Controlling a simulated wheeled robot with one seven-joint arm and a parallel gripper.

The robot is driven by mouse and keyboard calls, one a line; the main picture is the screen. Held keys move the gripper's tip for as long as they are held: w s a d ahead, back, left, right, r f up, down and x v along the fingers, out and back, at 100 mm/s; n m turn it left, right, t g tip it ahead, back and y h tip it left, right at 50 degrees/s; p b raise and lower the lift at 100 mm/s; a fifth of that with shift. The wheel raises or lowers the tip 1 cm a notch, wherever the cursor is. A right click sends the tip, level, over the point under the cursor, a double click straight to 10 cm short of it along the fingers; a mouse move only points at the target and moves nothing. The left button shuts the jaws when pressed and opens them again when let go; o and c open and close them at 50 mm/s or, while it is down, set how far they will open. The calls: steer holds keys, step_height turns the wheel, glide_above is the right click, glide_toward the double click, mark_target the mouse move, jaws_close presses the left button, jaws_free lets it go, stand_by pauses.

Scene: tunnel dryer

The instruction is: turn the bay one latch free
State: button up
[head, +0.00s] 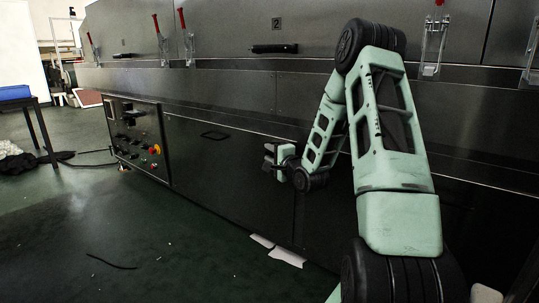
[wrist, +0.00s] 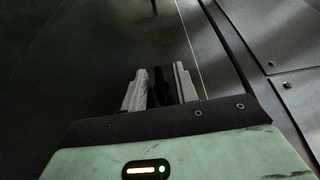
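Toggle latches with red handles hold the upper doors of the steel dryer. In the head view one latch (head: 93,48) is at the far left, a pair (head: 161,45) (head: 188,45) stands beside it, and another latch (head: 432,45) is at the upper right. The door between the pair and the right latch bears the number plate 2 (head: 276,23). I cannot read a bay one plate. My gripper (head: 267,157) is low in front of the lower panels, pointing left, away from every latch. In the wrist view its fingers (wrist: 157,78) are apart, with nothing clearly held.
A control panel (head: 138,140) with a red button sits low on the dryer's left. A black door handle (head: 273,48) sticks out above. A blue-topped table (head: 18,98) is at the left. White papers (head: 283,255) lie on the floor by the dryer. The left floor is mostly clear.

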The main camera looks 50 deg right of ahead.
jaws_close()
